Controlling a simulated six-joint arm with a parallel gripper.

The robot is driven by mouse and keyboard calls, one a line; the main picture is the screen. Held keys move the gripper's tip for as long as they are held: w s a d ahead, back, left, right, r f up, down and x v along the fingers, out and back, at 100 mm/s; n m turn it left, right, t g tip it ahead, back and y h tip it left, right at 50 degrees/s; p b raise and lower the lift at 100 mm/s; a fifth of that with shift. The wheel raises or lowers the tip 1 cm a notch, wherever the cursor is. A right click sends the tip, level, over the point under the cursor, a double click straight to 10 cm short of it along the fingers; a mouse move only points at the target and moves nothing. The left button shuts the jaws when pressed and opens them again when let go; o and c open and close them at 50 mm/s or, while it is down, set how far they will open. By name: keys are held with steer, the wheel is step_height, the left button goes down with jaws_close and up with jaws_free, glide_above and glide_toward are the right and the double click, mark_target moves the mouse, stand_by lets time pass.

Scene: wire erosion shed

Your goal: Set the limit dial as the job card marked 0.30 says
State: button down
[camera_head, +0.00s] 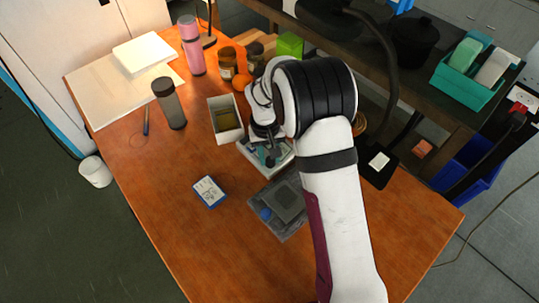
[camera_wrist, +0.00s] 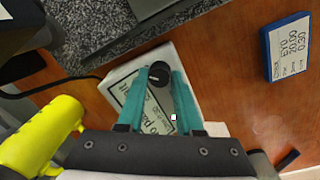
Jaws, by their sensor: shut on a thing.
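The limit dial is a round black knob (camera_wrist: 159,74) on a white box with printed text, seen in the wrist view. My gripper (camera_wrist: 163,76) has two teal fingers shut on the knob, one on each side. The dial's setting is too small to read. In the head view my gripper (camera_head: 268,156) is over the white box (camera_head: 252,157), and my arm hides the knob. The blue-edged job card (camera_head: 209,191) lies flat on the table, clear of my gripper. In the wrist view the card (camera_wrist: 287,47) reads 20.00 and 0.30.
A dark grey slab (camera_head: 272,229) lies in front of the dial box. An open white carton (camera_head: 226,136) stands just behind left. A grey bottle (camera_head: 169,103), a pink bottle (camera_head: 192,45) and brown jars (camera_head: 228,62) stand farther back. The table's front left is clear.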

mark_target(266, 160)
steer(key=shift+m, duration=0.6)
steer(key=c, duration=0.6)
jaws_free()
steer(key=shift+o, duration=0.2)
step_height(266, 160, up, 16)
steer(key=shift+a, duration=0.45)
steer(key=shift+s, duration=0.15)
